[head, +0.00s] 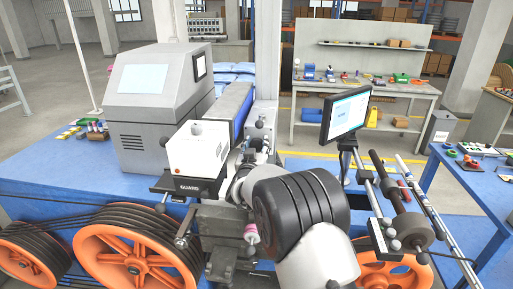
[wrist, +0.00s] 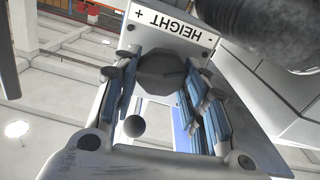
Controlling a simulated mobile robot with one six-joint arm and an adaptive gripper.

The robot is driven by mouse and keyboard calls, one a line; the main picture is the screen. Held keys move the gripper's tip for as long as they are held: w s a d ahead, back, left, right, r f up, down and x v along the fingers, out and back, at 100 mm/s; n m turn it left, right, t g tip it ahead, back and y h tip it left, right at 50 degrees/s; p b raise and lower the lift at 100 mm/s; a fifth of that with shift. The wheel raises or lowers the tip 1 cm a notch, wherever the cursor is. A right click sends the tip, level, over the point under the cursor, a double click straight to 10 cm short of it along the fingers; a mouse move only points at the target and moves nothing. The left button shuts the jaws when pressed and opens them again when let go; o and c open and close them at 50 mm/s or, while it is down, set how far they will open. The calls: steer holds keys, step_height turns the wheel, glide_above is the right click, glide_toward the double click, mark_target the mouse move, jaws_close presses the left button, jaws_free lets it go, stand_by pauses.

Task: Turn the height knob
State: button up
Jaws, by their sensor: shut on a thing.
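The height knob (wrist: 162,68) is a dark grey, many-sided knob in the upper middle of the wrist view. It sits below a white plate (wrist: 172,24) marked HEIGHT with plus and minus signs, which appears upside down. My gripper (wrist: 161,88) has its blue-padded fingers on the left and right of the knob and is shut on it. The knob's face shows between the fingers; the contact along its sides is partly hidden. In the head view the knob and fingertips cannot be made out behind my arm.
A small dark ball (wrist: 134,127) shows near the left finger. In the head view, a white GUARD box (head: 197,148), a grey console (head: 160,95), a monitor on a stand (head: 345,115) and orange pulleys (head: 135,258) crowd the blue table (head: 60,178).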

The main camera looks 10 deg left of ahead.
steer(key=m+b, duration=0.1)
steer(key=b, duration=0.1)
steer(key=m+b, duration=0.1)
steer(key=m, duration=0.1)
steer(key=shift+d+f+m+b, duration=0.1)
steer(key=shift+f+m+b, duration=0.1)
steer(key=shift+m+b, duration=0.15)
steer(key=m+b, duration=0.3)
steer(key=shift+f+m, duration=0.15)
steer(key=shift+m, duration=0.1)
steer(key=shift+d, duration=0.15)
stand_by(0.7)
steer(key=o, duration=1.1)
steer(key=shift+r, duration=0.2)
steer(key=shift+s, duration=0.1)
